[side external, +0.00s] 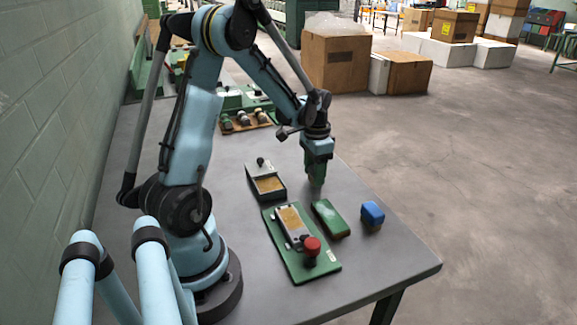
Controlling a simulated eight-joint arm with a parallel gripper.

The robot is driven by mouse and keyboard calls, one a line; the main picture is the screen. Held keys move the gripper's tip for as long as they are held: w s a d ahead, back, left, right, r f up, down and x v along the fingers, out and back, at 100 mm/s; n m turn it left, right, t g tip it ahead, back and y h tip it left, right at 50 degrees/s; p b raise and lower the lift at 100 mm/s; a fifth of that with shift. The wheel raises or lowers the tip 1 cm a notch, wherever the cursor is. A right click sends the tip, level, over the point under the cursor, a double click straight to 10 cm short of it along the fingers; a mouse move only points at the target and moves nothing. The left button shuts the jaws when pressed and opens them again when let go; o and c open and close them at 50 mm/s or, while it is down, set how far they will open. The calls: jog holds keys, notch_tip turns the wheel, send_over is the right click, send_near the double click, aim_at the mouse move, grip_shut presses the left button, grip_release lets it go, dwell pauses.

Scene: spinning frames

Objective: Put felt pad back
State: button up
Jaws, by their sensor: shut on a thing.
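My gripper (317,182) points down over the table, behind the green block. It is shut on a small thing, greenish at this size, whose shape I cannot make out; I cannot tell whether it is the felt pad. A grey tray (282,196) with a tan, flat insert (269,184) and a small black knob lies to the left of my gripper. A green board (316,274) in front carries a grey holder with another tan insert (290,217) and a red knob (312,246). I cannot tell which tan surface, if any, is felt.
A green block (329,217) with a brownish lower edge and a blue block (372,213) stand right of the board. The table's right side (400,258) is clear. Cardboard boxes (335,62) stand beyond the table.

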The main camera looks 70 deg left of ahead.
jog(key=shift+f, duration=0.15)
jog(key=o, duration=1.1)
notch_tip(320, 180, up, 12)
jog(key=s+d+t, duration=0.2)
jog(key=d+t, duration=0.1)
jog(key=d, duration=0.7)
jog(key=s+d+t, duration=0.2)
jog(key=d+t, duration=0.2)
jog(key=d, duration=0.7)
jog(key=shift+s+d+r, duration=0.25)
jog(key=shift+r, duration=0.1)
